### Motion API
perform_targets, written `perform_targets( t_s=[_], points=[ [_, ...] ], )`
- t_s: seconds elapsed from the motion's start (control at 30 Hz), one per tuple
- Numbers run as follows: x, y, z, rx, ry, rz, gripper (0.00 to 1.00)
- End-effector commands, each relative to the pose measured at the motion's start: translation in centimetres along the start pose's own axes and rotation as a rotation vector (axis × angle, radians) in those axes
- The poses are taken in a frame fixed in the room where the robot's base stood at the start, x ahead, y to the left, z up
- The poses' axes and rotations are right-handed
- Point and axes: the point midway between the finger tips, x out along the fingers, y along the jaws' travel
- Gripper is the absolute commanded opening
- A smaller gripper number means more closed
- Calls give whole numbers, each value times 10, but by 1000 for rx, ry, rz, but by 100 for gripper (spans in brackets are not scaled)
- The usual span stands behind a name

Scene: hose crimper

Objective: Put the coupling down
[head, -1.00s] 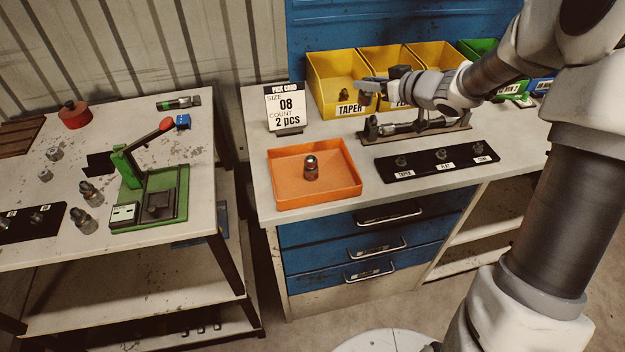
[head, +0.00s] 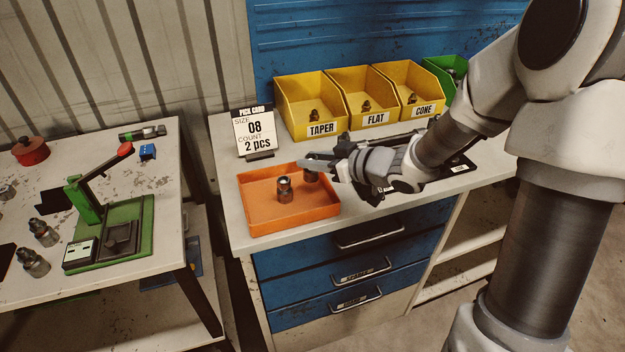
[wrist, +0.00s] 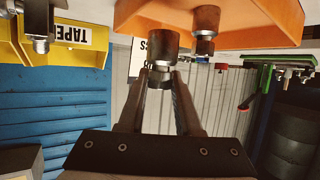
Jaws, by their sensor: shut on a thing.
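My gripper (head: 322,162) is over the right back part of the orange tray (head: 262,218). It is shut on a dark metal coupling (head: 311,177). In the wrist view, which looks upside down, the same coupling (wrist: 164,46) is upright in picture terms between the fingertips (wrist: 161,76), its wide end against or just above the tray floor. I cannot tell whether it touches. A second coupling (head: 285,190) stands upright in the tray, beside the held one. It also shows in the wrist view (wrist: 205,28).
A pick card (head: 254,131) reads size 08, count 2 pcs. Yellow bins TAPER (head: 321,130), FLAT (head: 374,119) and CONE (head: 424,110) stand behind. My arm covers much of the bench right of the tray. A green lever press (head: 110,232) is on the left table.

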Motion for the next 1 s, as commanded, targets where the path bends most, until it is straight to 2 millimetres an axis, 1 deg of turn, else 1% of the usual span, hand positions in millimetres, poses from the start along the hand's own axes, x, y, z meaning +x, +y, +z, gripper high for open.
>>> perform_targets(
  t_s=[0.13, 0.3, 0.33, 0.6, 0.73, 0.77, 0.9, 0.93, 1.0],
  points=[
    [4, -2, 10, 0, 1, -1, 0],
    [15, -2, 35, 3, 0, -2, 0],
    [16, -2, 37, 2, 1, -2, 0],
    [16, -2, 37, -1, 1, 0, 0],
    [17, -2, 41, 0, 1, 0, 0],
    [17, -2, 41, 1, 0, 0, 35],
    [17, -2, 41, 0, 0, 0, 60],
    [17, -2, 41, 0, 0, 0, 63],
    [17, -2, 40, 0, 0, 0, 63]
  ],
)
